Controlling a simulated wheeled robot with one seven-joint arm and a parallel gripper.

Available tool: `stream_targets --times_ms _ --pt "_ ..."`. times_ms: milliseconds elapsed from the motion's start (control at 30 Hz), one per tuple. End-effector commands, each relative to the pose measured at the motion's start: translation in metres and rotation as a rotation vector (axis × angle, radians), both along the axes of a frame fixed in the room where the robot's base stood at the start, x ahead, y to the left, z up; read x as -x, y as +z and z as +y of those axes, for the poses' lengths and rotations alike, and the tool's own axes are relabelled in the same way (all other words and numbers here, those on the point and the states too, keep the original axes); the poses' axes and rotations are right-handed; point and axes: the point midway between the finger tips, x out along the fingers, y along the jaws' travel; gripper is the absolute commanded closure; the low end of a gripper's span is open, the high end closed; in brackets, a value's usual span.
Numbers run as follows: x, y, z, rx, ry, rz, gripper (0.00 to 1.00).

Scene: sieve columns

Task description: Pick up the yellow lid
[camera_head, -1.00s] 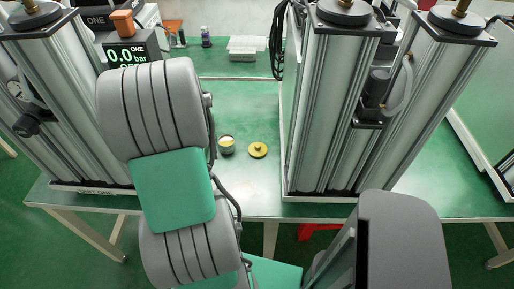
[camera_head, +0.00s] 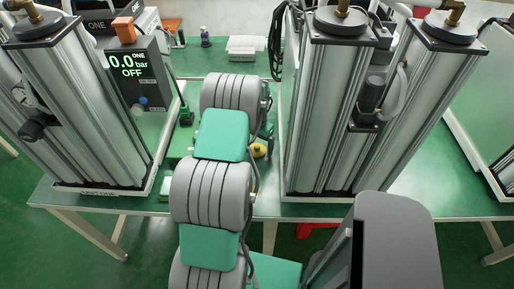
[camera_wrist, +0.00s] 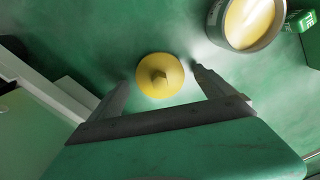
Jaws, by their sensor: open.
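The yellow lid (camera_wrist: 160,75) is a round disc with a small knob at its centre. It lies flat on the green table in the wrist view. In the head view the lid (camera_head: 259,151) is partly hidden behind my arm. My gripper (camera_wrist: 158,79) is open, with one finger on each side of the lid in the wrist view. The fingers appear apart from the lid. Their height above the table is hard to tell. In the head view my gripper is hidden by my arm.
A round container with yellow contents (camera_wrist: 248,22) stands at the upper right in the wrist view, close to the right finger. Tall metal columns (camera_head: 330,110) stand right of the lid, and another column unit (camera_head: 75,100) stands at the left. A white tray (camera_head: 247,48) sits at the back.

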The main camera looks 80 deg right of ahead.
Motion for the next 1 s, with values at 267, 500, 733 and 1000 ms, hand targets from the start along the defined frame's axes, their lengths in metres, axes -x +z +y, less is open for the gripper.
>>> stream_targets --times_ms 267,500,733,1000 --pt "-0.0002 -0.0006 -0.0004 0.001 0.001 0.0 0.14" --pt "-0.0003 -0.0003 -0.0004 0.001 0.001 -0.001 0.33" --pt "-0.0003 -0.0002 -0.0004 0.001 0.001 -0.001 0.52" --pt "-0.0004 0.0 -0.0004 0.002 0.001 0.0 0.71"
